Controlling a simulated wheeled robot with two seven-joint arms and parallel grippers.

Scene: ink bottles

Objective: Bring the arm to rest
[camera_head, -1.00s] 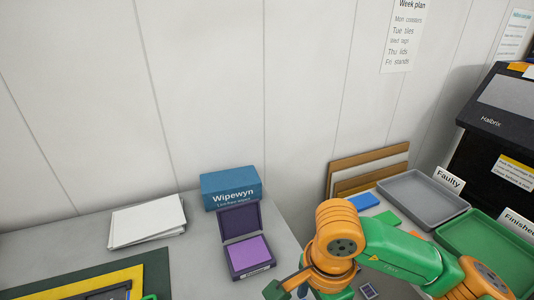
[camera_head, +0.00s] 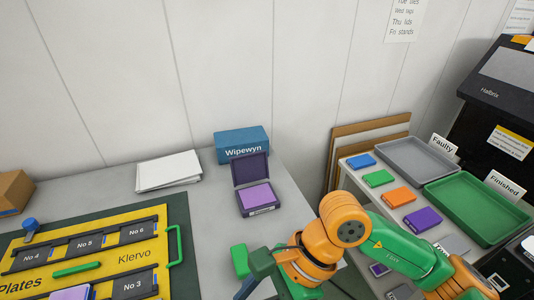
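My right arm comes in from the right in orange and green. Its gripper (camera_head: 251,263) is over the front of the grey table (camera_head: 213,215), in front of the open ink pad. Green and dark green parts show at its tip, and I cannot tell whether the fingers are apart or hold something. My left gripper is out of view. The purple ink pad (camera_head: 256,196) lies in its open dark case. A yellow Klervo plate board (camera_head: 110,250) with dark numbered plates lies at the left.
A blue Wipewyn box (camera_head: 241,145) and white paper sheets (camera_head: 168,172) stand at the back. At the right are a grey Faulty tray (camera_head: 415,160), a green Finished tray (camera_head: 480,210) and several coloured blocks, including an orange one (camera_head: 398,195). A brown box (camera_head: 12,192) sits far left.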

